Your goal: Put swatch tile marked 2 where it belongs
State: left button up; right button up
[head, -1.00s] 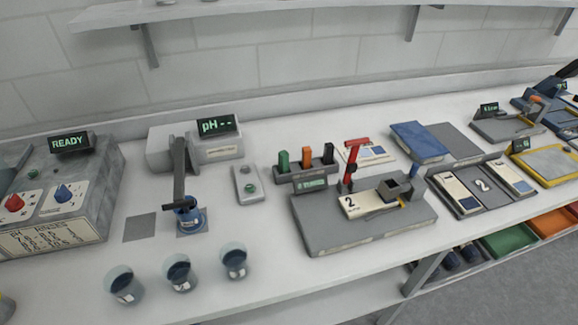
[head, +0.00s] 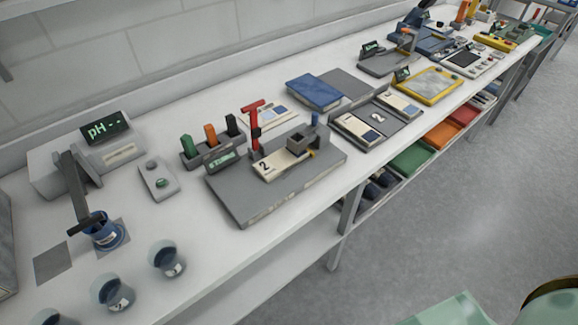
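The swatch tile marked 2 (head: 278,164) is a cream plate lying on a grey platform (head: 240,199) in the middle of the bench. A grey block-like clamp (head: 303,140) sits over its right part and hides some of it. A red-handled upright post (head: 254,127) stands at the tile's back left. To the right, a dark tray (head: 381,130) has a grey middle slot marked 2, with no tile visible in it. A cream and blue tile (head: 357,128) lies on its left and another (head: 400,102) on its right. Neither gripper shows in the head view.
A pH meter (head: 108,140), a beaker in a stand (head: 104,232) and several cups are at the left. A rack with green, orange and black pieces (head: 215,156) stands behind the platform. A blue book (head: 314,92) lies behind the tray.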

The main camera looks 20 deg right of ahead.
aim_at(276, 164)
jog(key=u, duration=0.4)
jog(key=l+u, duration=0.15)
jog(key=u, duration=0.7)
jog(key=k+l+u, duration=0.2)
jog(key=l+u, duration=0.2)
jog(key=k+l+u, duration=0.3)
jog(key=l+u, duration=0.15)
jog(key=k+l+u, duration=0.4)
jog(key=k+l, duration=0.25)
jog(key=k, duration=0.15)
jog(key=k+l+u, duration=0.1)
jog(key=k+l, duration=0.35)
jog(key=k, duration=0.3)
